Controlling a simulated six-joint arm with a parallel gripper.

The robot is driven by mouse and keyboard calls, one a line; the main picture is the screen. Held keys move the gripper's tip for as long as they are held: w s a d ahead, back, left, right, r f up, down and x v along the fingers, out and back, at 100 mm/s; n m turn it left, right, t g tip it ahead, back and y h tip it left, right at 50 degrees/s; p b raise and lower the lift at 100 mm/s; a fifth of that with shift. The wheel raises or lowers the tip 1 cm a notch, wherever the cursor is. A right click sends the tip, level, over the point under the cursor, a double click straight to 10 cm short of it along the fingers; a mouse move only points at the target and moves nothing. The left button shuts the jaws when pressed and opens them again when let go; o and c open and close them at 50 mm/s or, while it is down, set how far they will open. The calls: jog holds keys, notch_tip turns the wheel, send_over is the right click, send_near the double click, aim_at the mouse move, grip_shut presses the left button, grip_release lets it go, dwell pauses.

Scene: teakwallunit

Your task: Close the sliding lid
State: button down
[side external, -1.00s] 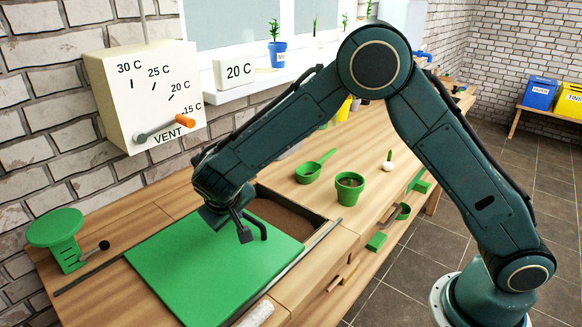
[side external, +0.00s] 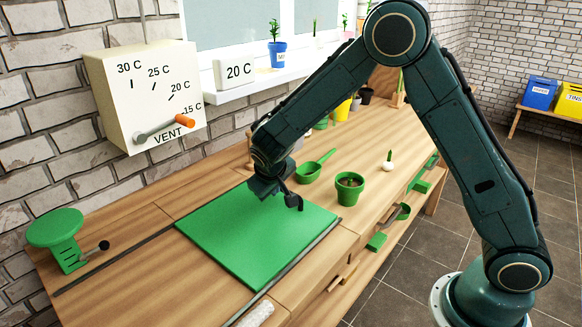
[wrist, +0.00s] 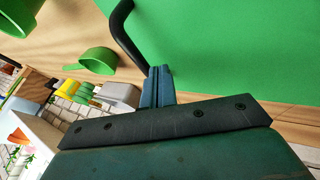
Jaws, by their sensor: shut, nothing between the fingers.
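The sliding lid (side external: 255,236) is a flat green panel on the wooden bench, lying between two dark rails. In the side view it covers the brown-filled bin, and no opening shows around it. My gripper (side external: 294,203) is low over the far part of the lid, its fingers shut and empty. I cannot tell whether the fingers touch the lid or its handle. In the wrist view the green lid (wrist: 225,50) fills the upper right, with a dark curved bar (wrist: 125,35) beside the gripper's blue fingers (wrist: 158,85).
A green pot (side external: 349,189) and a green scoop (side external: 312,170) stand just beyond the lid. A white vent box (side external: 145,95) with an orange-tipped lever hangs at left. A green stand (side external: 58,235) sits on the bench at left.

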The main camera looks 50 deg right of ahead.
aim_at(265, 214)
jog(key=shift+a+r, duration=0.1)
jog(key=shift+a, duration=0.55)
jog(key=shift+a+r, duration=0.2)
jog(key=shift+a, duration=0.95)
jog(key=v, duration=1)
jog(key=shift+r, duration=0.1)
jog(key=s+d+r+y, duration=0.2)
jog(key=s+d+r, duration=0.15)
jog(key=s, duration=0.25)
jog(key=s+d+r+y, duration=0.1)
jog(key=s+d+r, duration=0.2)
jog(key=s+r, duration=0.25)
jog(key=s+n+t+y, duration=0.1)
jog(key=s+y, duration=0.1)
jog(key=s, duration=1.5)
jog(key=shift+d+r, duration=0.35)
jog(key=shift+d, duration=0.05)
